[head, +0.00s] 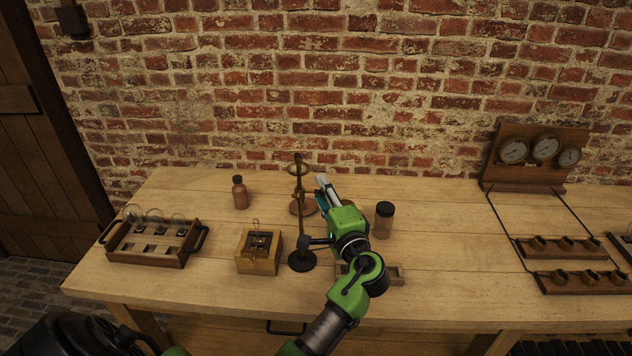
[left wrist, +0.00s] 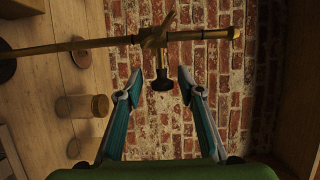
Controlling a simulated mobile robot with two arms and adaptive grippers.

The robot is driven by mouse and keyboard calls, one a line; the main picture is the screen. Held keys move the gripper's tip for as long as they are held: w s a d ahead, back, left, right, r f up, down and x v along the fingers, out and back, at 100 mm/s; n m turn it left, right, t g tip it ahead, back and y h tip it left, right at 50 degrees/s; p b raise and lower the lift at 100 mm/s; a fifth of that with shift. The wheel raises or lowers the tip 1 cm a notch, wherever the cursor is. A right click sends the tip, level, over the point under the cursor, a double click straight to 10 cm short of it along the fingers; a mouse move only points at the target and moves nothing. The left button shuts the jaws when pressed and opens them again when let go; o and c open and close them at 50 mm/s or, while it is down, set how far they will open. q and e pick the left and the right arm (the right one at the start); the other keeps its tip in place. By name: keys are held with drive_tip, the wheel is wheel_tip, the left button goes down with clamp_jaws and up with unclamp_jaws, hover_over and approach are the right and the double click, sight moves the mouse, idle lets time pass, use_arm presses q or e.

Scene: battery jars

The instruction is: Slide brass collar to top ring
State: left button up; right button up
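A stand with an upright brass rod (head: 299,185) on a round black base (head: 302,262) is on the bench, just left of my left gripper. In the left wrist view the rod (left wrist: 100,43) lies across the picture, with its top end at the right. The brass collar (left wrist: 154,40) is around the rod, with a black knob (left wrist: 162,82) pointing toward my gripper. My left gripper (left wrist: 158,82) is open, its fingers on either side of the knob with gaps. My right gripper is not in view.
A brown bottle (head: 240,192), a wooden box (head: 259,252) and a tray of glass jars (head: 148,244) stand to the left. A dark-lidded jar (head: 384,220) stands right of my gripper. Gauges (head: 540,150) and wooden racks (head: 570,280) are at the right.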

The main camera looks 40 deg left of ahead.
use_arm(q)
drive_tip(key=shift+w+a, duration=0.1)
drive_tip(key=shift+r, duration=0.15)
drive_tip(key=shift+c, duration=0.7)
clamp_jaws()
drive_tip(key=shift+r+p, duration=1.3)
drive_tip(key=shift+r, duration=0.95)
drive_tip(key=shift+f, duration=0.2)
drive_tip(key=shift+o, duration=0.7)
unclamp_jaws()
drive_tip(key=shift+f, duration=0.1)
